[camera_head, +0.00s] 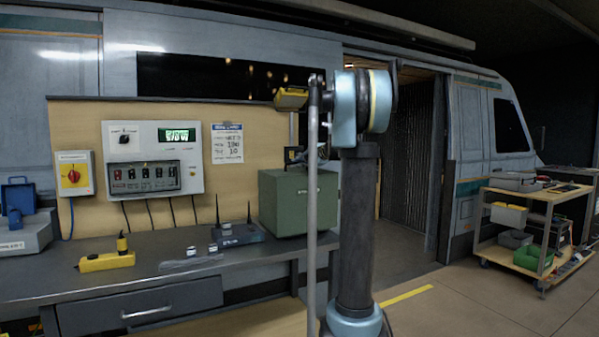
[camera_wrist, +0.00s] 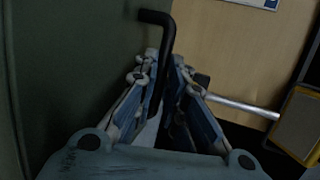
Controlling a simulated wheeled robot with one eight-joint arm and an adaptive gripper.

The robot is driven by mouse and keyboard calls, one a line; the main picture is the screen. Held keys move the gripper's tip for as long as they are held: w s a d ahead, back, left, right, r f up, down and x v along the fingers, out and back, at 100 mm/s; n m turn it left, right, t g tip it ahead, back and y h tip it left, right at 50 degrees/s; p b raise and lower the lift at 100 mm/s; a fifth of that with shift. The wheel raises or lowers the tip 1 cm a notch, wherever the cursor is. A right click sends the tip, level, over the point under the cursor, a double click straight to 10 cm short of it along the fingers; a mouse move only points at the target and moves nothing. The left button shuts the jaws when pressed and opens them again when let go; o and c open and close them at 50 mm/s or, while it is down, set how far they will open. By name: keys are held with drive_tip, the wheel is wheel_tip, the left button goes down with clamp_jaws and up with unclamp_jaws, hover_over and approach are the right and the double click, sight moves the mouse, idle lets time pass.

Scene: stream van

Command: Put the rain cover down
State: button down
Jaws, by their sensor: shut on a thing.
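The rain cover, which I take to be the dark green box-shaped cover (camera_head: 290,205), is at the right end of the grey bench (camera_head: 150,262). It looks upright. I cannot tell whether its bottom edge touches the bench top. My gripper (camera_head: 308,156) is just above its top, partly hidden behind my arm. In the wrist view the gripper (camera_wrist: 166,72) is shut on a black bent handle (camera_wrist: 158,17), with the cover's green surface (camera_wrist: 70,55) beside it. My arm hides the cover's right part, and anything under the cover is hidden.
A black device with two antennas (camera_head: 237,234) stands just left of the cover. Small pale items (camera_head: 192,260) and a yellow tool (camera_head: 107,261) lie further left. A yellow-edged lamp-like box (camera_head: 291,98) on a post is above the cover. A cart (camera_head: 528,255) stands right.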

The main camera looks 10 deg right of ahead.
drive_tip(key=shift+f, duration=1.6)
drive_tip(key=c, duration=1.7)
unclamp_jaws()
drive_tip(key=shift+o, duration=0.2)
